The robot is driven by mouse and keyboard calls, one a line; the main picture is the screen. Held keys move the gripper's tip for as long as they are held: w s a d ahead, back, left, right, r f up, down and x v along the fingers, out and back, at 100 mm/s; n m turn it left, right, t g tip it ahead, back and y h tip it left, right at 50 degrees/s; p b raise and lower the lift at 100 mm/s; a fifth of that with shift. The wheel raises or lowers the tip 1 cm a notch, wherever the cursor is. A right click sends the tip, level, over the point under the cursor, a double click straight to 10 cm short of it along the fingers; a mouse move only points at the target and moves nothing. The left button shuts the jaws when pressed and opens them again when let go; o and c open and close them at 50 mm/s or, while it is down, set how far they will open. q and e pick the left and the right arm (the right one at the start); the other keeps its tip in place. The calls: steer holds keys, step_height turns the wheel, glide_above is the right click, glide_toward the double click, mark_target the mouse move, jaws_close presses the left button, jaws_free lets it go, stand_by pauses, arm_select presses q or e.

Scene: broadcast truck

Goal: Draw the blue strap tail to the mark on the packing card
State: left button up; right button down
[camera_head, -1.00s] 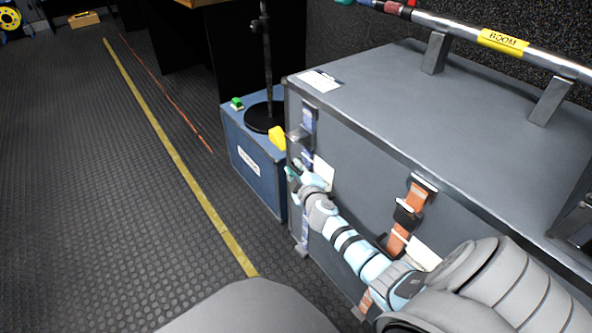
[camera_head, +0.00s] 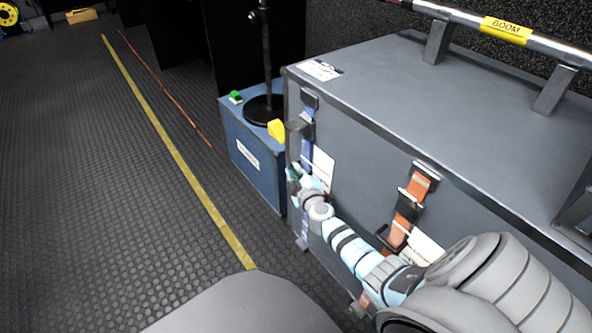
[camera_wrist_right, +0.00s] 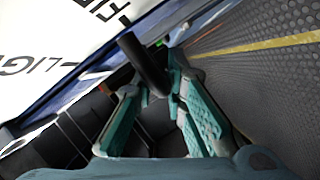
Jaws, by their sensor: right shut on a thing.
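The blue strap (camera_head: 307,150) runs down the front of a large grey case, from a dark buckle (camera_head: 300,126) near the left corner. A white packing card (camera_head: 322,166) is on the case just right of the strap; its black print shows large in the right wrist view (camera_wrist_right: 50,40). Its mark cannot be made out. My right gripper (camera_head: 293,180) is low beside the card's left edge. In the wrist view its teal fingers (camera_wrist_right: 158,108) are closed about a dark bar (camera_wrist_right: 147,66) at the strap's tail. The gripper and arm hide part of the strap. My left gripper is out of view.
An orange strap (camera_head: 407,208) with its own white card (camera_head: 425,247) is further right on the grey case (camera_head: 440,110). A blue case (camera_head: 248,157) with a stand base (camera_head: 264,110) stands at left. The floor left of it is open.

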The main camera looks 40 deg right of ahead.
steer(key=c, duration=1.7)
jaws_free()
steer(key=shift+a+f, duration=0.15)
steer(key=shift+f, duration=0.05)
steer(key=v, duration=1.2)
steer(key=shift+r, duration=0.1)
